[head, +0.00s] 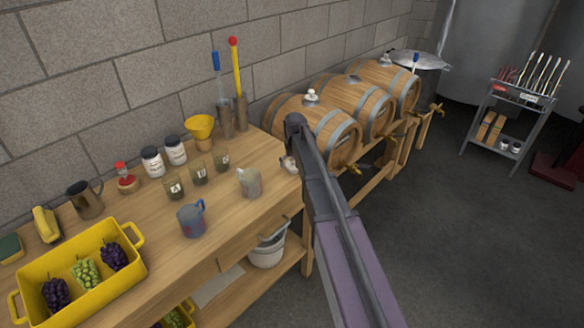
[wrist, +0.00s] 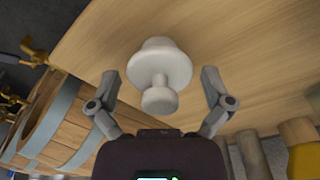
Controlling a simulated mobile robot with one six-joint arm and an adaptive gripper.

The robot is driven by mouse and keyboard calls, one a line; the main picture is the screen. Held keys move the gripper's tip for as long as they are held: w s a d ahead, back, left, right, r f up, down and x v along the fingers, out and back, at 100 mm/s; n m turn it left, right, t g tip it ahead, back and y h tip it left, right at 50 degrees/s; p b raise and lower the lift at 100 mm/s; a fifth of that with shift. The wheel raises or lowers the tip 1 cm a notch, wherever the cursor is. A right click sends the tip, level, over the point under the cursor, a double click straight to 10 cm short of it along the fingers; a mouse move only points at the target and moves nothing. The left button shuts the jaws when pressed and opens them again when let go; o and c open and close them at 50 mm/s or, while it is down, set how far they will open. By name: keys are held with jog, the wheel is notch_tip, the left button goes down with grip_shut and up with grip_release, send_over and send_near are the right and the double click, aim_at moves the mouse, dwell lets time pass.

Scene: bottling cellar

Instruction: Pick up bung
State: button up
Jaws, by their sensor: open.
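The white bung (wrist: 158,68) stands on the wooden workbench top (wrist: 225,55) in the wrist view, with a wide round flange and a narrower knob. My gripper (wrist: 160,85) is open, with one finger on each side of the bung and a visible gap to both. In the head view a small pale shape at the bench's right end, likely the bung (head: 290,164), shows beside my arm. My arm hides most of my gripper there.
Wooden barrels (head: 337,138) with brass taps lie on a rack just right of the bench. A pale mug (head: 249,182), a blue-grey jug (head: 192,218) and small jars stand left of my gripper. A yellow crate (head: 128,278) holds grapes.

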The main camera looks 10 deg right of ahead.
jog(key=c, duration=0.9)
jog(key=shift+r, duration=0.2)
notch_tip(320, 180, up, 2)
jog(key=p, duration=0.2)
jog(key=shift+r+p, duration=0.1)
jog(key=shift+p, duration=0.2)
jog(key=shift+r+p, duration=0.8)
jog(key=s+d, duration=0.2)
jog(key=s, duration=0.2)
jog(key=s+d, duration=0.2)
jog(key=s, duration=0.3)
jog(key=s+d, duration=0.3)
jog(key=s, duration=0.2)
jog(key=shift+s+r+p, duration=0.2)
jog(key=shift+r+p, duration=0.2)
jog(key=shift+c, duration=0.2)
